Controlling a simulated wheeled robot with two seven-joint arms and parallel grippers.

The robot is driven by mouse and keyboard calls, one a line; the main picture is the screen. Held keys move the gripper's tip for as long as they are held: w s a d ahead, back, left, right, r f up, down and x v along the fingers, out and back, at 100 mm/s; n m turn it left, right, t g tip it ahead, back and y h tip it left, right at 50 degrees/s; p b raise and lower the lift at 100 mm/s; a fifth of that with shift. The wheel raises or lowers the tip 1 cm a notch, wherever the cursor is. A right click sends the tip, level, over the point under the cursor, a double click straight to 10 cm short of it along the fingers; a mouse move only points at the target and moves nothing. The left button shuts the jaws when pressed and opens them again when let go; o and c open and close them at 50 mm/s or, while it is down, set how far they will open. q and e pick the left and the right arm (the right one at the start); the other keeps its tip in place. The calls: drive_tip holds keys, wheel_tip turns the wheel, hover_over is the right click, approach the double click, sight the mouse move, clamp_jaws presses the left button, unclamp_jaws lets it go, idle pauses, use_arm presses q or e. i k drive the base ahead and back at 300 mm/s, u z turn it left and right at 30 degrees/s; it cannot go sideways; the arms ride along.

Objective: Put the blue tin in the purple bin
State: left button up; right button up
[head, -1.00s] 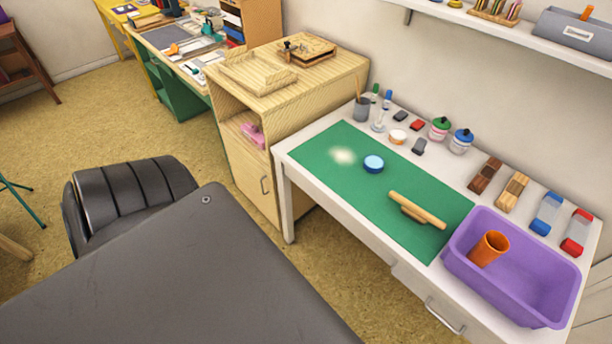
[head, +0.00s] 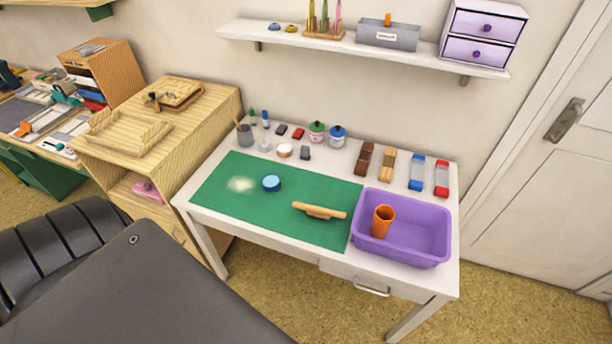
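The blue tin (head: 271,183), small, round and flat with a lighter blue top, lies on the green mat (head: 225,205) on the white desk, left of the middle. The purple bin (head: 432,221) stands on the right end of the desk, with an orange cup (head: 382,221) inside at its left. The tin is outside the bin, with a wooden tool between them. Neither of my grippers shows in the head view.
The wooden tool with a handle (head: 320,211) lies on the mat. Along the desk's back stand a brush cup (head: 245,135), two jars, stamps, wooden blocks and blue and red holders (head: 441,179). A shelf (head: 360,50) hangs above. A wooden cabinet (head: 190,140) adjoins the desk's left.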

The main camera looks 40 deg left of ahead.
sight(412, 244)
drive_tip(key=z, duration=2.85)
drive_tip(key=k, duration=1.25)
drive_tip(key=u, duration=2.1)
